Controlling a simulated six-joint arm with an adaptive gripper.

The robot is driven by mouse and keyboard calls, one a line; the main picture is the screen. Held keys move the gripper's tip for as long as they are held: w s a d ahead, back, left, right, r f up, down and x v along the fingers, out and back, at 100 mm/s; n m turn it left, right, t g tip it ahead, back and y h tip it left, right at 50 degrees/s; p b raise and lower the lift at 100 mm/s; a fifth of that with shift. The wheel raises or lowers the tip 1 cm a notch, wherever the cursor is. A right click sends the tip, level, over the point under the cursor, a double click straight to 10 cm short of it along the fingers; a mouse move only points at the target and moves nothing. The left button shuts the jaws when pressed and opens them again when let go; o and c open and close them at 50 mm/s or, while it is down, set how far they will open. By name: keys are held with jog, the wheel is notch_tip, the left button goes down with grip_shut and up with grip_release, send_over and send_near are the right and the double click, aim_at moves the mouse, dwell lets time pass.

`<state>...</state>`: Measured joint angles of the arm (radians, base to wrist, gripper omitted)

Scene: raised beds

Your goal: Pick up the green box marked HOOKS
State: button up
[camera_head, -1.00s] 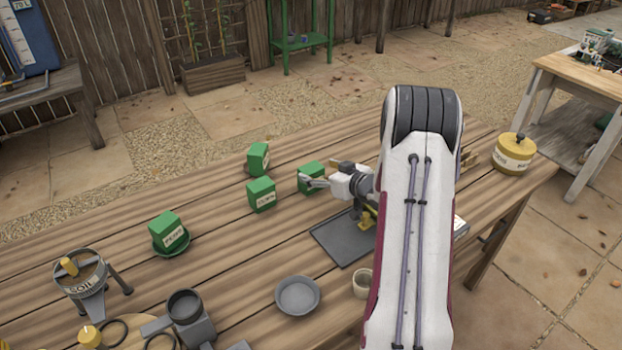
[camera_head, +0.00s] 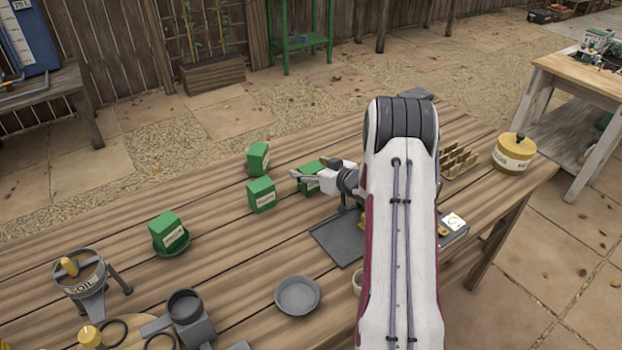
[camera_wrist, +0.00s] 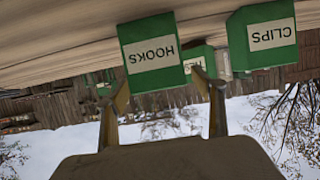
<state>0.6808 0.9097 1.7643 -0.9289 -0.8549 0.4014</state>
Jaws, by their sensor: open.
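The green HOOKS box (camera_wrist: 152,55) appears upside down in the wrist view, its white label facing me, just beyond and between my fingertips. In the head view I take it to be the green box (camera_head: 309,167) on the table partly hidden behind my gripper (camera_head: 296,174). In the wrist view my gripper (camera_wrist: 162,86) is open, its two fingers apart with nothing held. The green CLIPS box (camera_wrist: 263,38) stands beside the HOOKS box, at the right of the wrist view.
Other green boxes stand nearby (camera_head: 258,158) and on a green saucer (camera_head: 165,250). A grey mat (camera_head: 337,243) lies beneath my arm, a grey dish (camera_head: 297,296) in front. A wooden rack (camera_head: 460,160) and yellow pot (camera_head: 513,152) stand right. Bare boards lie between the boxes.

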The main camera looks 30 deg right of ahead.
jog(key=shift+c, duration=0.4)
jog(key=c, duration=1.2)
jog(key=shift+o, duration=0.2)
jog(key=shift+r, duration=0.1)
jog(key=shift+r, duration=4.95)
